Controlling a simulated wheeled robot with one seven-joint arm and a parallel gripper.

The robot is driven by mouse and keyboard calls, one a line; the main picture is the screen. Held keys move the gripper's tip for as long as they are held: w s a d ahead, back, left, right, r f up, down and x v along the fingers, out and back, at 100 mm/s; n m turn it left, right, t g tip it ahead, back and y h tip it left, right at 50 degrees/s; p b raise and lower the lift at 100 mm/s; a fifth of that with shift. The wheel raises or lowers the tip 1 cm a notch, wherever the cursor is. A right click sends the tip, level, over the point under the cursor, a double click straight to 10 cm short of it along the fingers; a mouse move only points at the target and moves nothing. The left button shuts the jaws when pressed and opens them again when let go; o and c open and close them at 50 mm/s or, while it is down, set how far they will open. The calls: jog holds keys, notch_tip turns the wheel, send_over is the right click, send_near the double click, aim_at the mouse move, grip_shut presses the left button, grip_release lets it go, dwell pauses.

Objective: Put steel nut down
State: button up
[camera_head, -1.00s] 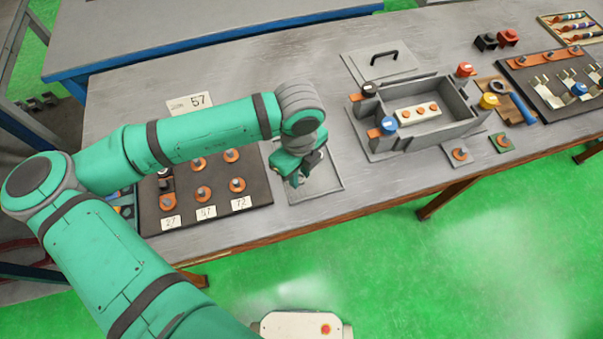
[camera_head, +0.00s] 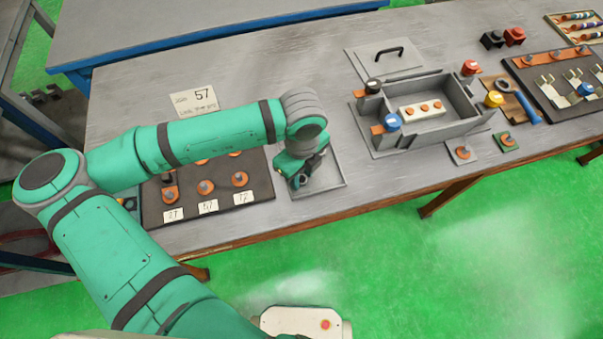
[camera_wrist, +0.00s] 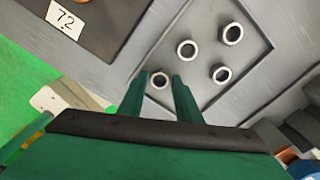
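Several steel nuts lie on a square grey tray (camera_wrist: 252,72) in the wrist view: one at the far right (camera_wrist: 232,33), one nearer the middle (camera_wrist: 187,49) and one at the right (camera_wrist: 221,73). Another steel nut (camera_wrist: 160,80) shows in the gap between my gripper's fingertips (camera_wrist: 159,76), with space visible on both sides of it. My gripper is open. In the head view my gripper (camera_head: 297,182) is low over the left part of the tray (camera_head: 334,182), and it hides the nuts there.
A dark board (camera_head: 225,219) with orange terminals and number cards lies left of the tray. A grey open box (camera_head: 465,97) with colored knobs stands to the right. The table's front edge is close below the tray. A paper card (camera_head: 195,101) lies behind my arm.

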notch_tip(320, 180, up, 12)
dwell(0.5)
dwell(0.5)
